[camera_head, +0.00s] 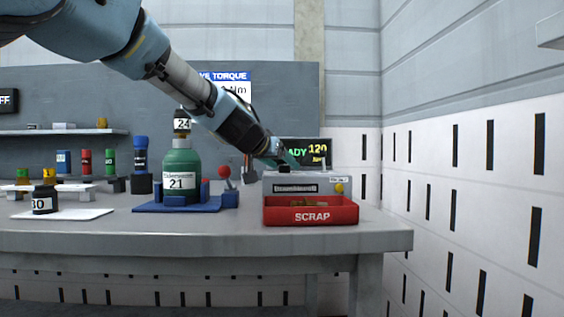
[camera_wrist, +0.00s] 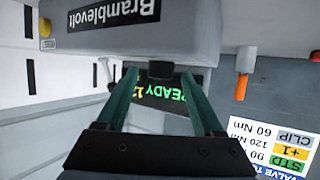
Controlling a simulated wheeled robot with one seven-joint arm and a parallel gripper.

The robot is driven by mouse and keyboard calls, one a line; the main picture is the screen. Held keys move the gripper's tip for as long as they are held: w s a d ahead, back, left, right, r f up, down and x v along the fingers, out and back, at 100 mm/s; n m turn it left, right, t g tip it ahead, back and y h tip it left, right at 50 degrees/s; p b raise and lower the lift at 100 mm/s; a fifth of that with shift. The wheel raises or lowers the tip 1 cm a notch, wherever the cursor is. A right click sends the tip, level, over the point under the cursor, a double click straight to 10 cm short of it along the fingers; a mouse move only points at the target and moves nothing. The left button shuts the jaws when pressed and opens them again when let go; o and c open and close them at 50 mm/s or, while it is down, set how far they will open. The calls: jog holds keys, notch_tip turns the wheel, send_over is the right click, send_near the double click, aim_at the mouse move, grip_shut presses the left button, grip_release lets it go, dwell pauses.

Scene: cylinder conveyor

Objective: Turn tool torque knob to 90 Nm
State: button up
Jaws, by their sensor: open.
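The tool unit is a grey box (camera_head: 292,184) behind the red bin, and its face with a "Bramblevolt" label fills the top of the wrist view (camera_wrist: 200,32). A display (camera_head: 308,152) behind it reads "READY 120 Nm"; part of it shows upside down in the wrist view (camera_wrist: 165,93). A small dark knob (camera_wrist: 160,70) sits at the box edge. My gripper (camera_head: 287,162) is just above the box top. In the wrist view its green fingers (camera_wrist: 158,76) are apart, with the knob between their tips. I cannot tell whether they touch it.
A red SCRAP bin (camera_head: 310,212) stands in front of the box. A green bottle labelled 21 (camera_head: 181,172) stands on a blue base to the left. A torque sign (camera_wrist: 270,145) lists 60, 90 and 120 Nm. An orange-ended tool (camera_wrist: 241,86) hangs nearby.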

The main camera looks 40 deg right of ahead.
jog(key=shift+w+d+f, duration=0.1)
jog(key=shift+d+f, duration=0.05)
jog(key=shift+d, duration=0.05)
grip_shut()
dwell(0.6)
